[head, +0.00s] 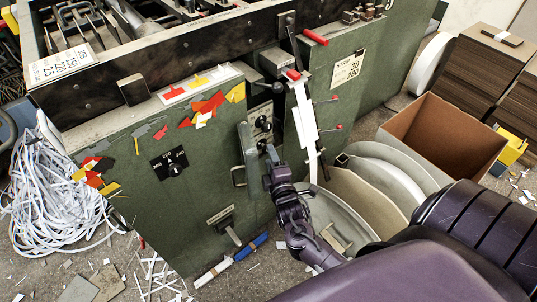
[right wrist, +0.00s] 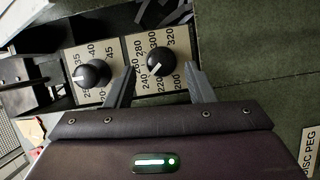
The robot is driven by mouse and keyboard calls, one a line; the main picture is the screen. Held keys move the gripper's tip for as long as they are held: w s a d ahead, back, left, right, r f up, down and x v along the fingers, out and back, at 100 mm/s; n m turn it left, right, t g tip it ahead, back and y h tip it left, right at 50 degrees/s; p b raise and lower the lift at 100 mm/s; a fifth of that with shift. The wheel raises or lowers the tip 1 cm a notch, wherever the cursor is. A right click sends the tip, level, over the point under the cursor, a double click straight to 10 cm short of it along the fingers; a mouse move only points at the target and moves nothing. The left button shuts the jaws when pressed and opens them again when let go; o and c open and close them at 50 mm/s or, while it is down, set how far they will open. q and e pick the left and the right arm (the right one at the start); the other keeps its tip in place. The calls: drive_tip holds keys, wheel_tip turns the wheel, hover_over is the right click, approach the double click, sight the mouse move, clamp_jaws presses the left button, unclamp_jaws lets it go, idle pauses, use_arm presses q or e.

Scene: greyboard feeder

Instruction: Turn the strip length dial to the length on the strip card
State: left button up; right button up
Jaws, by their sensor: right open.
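The strip length dial (right wrist: 160,63) is a black knob on a pale scale from 200 to 320 in the right wrist view; its white mark points down-left, near 240. In the head view, two black knobs sit one above the other on the green machine; the lower one (head: 262,144) is close to my gripper. The strip card (head: 347,68) on the machine reads 30 and 280. My right gripper (right wrist: 161,88) is open, its fingers on either side of the length dial with gaps; it also shows in the head view (head: 267,160). My left gripper is not in view.
A second knob (right wrist: 93,74), with a scale from about 25 to 45, is left of the length dial. A lever with a white bar (head: 304,112) stands right of the knobs. Large grey discs (head: 365,195) and an open cardboard box (head: 450,135) are to the right.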

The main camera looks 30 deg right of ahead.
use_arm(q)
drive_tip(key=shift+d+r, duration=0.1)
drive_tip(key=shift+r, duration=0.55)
use_arm(e)
drive_tip(key=shift+x, duration=1.35)
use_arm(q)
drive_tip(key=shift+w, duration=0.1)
use_arm(e)
drive_tip(key=c, duration=1)
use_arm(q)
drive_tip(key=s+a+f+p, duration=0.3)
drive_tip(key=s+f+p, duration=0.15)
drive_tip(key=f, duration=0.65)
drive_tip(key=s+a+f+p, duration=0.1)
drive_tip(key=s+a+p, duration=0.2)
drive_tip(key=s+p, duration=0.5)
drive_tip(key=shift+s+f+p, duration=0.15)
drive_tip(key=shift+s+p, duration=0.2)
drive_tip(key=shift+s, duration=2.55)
use_arm(e)
drive_tip(key=shift+d+r+m+g+y, duration=0.1)
drive_tip(key=shift+m+g+y, duration=0.6)
drive_tip(key=shift+m, duration=1.05)
drive_tip(key=shift+d+r+m+g+y, duration=0.1)
drive_tip(key=shift+m+g+y, duration=0.25)
drive_tip(key=shift+m+y, duration=1.05)
drive_tip(key=shift+d+r+m+g+y, duration=0.1)
drive_tip(key=shift+m+g+y, duration=0.4)
drive_tip(key=shift+m, duration=1.65)
